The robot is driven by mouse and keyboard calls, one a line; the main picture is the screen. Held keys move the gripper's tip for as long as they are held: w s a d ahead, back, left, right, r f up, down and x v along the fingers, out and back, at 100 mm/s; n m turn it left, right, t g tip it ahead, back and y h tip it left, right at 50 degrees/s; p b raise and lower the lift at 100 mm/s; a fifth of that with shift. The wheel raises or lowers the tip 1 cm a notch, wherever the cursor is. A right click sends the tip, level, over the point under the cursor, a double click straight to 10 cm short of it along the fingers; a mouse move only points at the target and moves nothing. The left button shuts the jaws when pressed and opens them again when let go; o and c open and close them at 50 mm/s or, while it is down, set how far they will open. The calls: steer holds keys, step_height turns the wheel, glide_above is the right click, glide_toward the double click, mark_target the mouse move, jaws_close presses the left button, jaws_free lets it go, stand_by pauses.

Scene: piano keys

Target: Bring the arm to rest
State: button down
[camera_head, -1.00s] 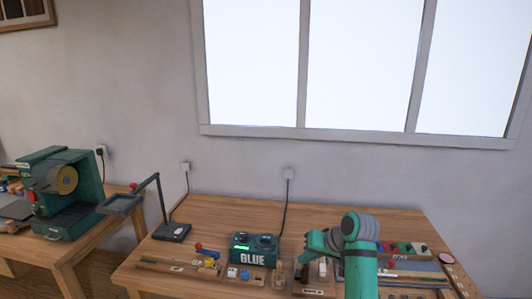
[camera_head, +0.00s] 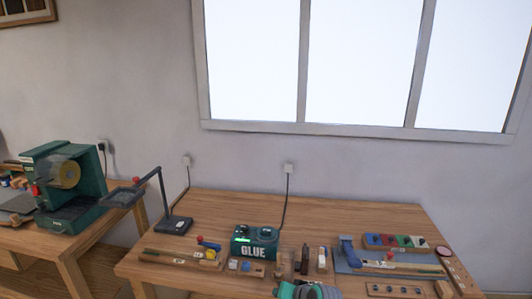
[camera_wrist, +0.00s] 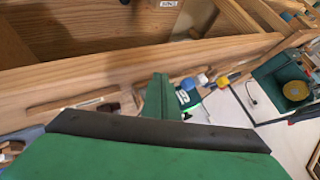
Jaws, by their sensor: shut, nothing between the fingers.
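My arm shows at the bottom edge of the head view as a green and grey piece (camera_head: 308,291), in front of the wooden workbench (camera_head: 330,207). The gripper's fingertips do not show clearly there. In the wrist view my green gripper (camera_wrist: 157,97) is shut with nothing held. That view is tilted and shows the bench's wooden front edge (camera_wrist: 130,72) close by. The gripper appears apart from the objects on the bench.
A green glue box (camera_head: 254,243), a black lamp (camera_head: 174,224), wooden trays and a rack of coloured blocks (camera_head: 398,242) stand on the bench. A green machine (camera_head: 62,188) stands on another table at left. The back of the bench is clear.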

steer(key=s+a+f+m+t+h, duration=0.1)
steer(key=s+a+f, duration=0.2)
steer(key=s+f, duration=0.25)
steer(key=s+a+f+m+t, duration=0.1)
steer(key=s+a+f, duration=0.2)
steer(key=s+f, duration=0.3)
steer(key=s+f+t+h, duration=0.1)
steer(key=s+f, duration=0.1)
steer(key=s, duration=0.5)
steer(key=s+f+t+h, duration=0.1)
steer(key=s+f+h, duration=0.15)
steer(key=s, duration=0.55)
steer(key=s+r+n+t, duration=0.1)
steer(key=s+r, duration=0.4)
steer(key=s, duration=0.3)
steer(key=s+d+r+n+t, duration=0.1)
steer(key=s+r, duration=0.5)
steer(key=s, duration=0.3)
steer(key=s+r+n+t, duration=0.1)
steer(key=s+r+n, duration=0.1)
steer(key=s+r, duration=0.3)
steer(key=s, duration=0.4)
steer(key=shift+d+r+h, duration=0.15)
steer(key=shift+d+h, duration=0.1)
steer(key=shift+h, duration=0.1)
steer(key=shift+s, duration=0.1)
